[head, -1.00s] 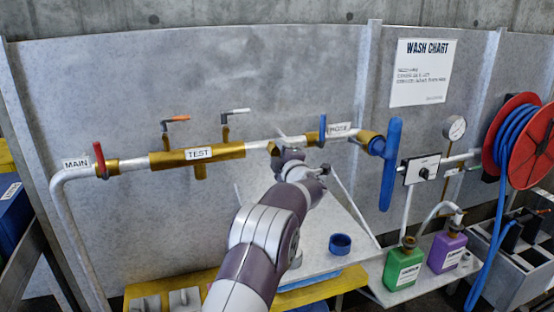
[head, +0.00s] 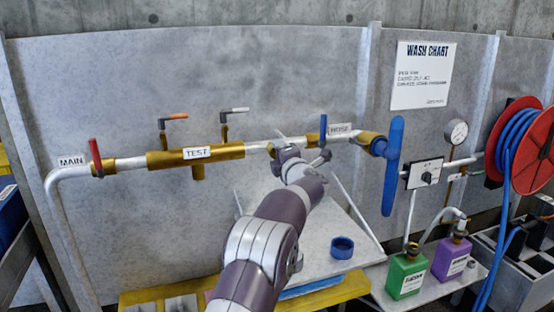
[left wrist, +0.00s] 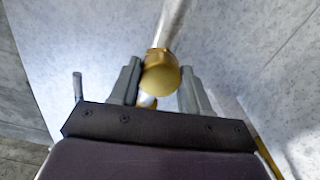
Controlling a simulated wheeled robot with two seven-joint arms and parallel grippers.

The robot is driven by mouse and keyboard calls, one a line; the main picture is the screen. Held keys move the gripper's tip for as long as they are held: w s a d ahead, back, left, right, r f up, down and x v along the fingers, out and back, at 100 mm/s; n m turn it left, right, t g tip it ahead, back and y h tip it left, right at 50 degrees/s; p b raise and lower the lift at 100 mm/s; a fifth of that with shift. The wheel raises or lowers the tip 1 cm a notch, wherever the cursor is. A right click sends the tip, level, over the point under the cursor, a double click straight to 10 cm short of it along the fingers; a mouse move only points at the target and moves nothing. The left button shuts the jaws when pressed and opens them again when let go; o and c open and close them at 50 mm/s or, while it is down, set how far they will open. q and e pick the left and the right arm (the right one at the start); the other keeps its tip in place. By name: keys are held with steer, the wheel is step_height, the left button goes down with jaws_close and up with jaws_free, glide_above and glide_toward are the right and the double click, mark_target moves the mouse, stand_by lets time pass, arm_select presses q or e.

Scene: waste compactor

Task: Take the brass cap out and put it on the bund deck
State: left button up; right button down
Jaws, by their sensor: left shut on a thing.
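The brass cap (left wrist: 160,80) is round and golden, and sits between the fingers of my left gripper (left wrist: 160,70) in the left wrist view. A pale pipe runs away behind it, in line with it. I cannot tell whether the cap is still joined to the pipe. In the head view my left gripper (head: 282,148) is at the pipe between the TEST and HOSE labels, and it largely hides the cap. The grey deck (head: 318,266) with a yellow edge, apparently the bund deck, lies below. My right gripper is out of view.
A blue ring-shaped cup (head: 342,247) stands on the deck. A blue handle (head: 392,165) hangs right of the pipe. Green (head: 406,274) and purple (head: 451,257) bottles stand on a shelf at right. The brass TEST section (head: 195,155) lies left of my gripper.

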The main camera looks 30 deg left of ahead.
arm_select(q)
steer(key=shift+r+n+b, duration=0.1)
steer(key=shift+n+b, duration=0.4)
steer(key=shift+n, duration=0.4)
steer(key=n+b, duration=0.4)
steer(key=n, duration=0.1)
steer(key=o, duration=1.2)
steer(key=shift+s, duration=0.1)
steer(key=shift+o, duration=0.2)
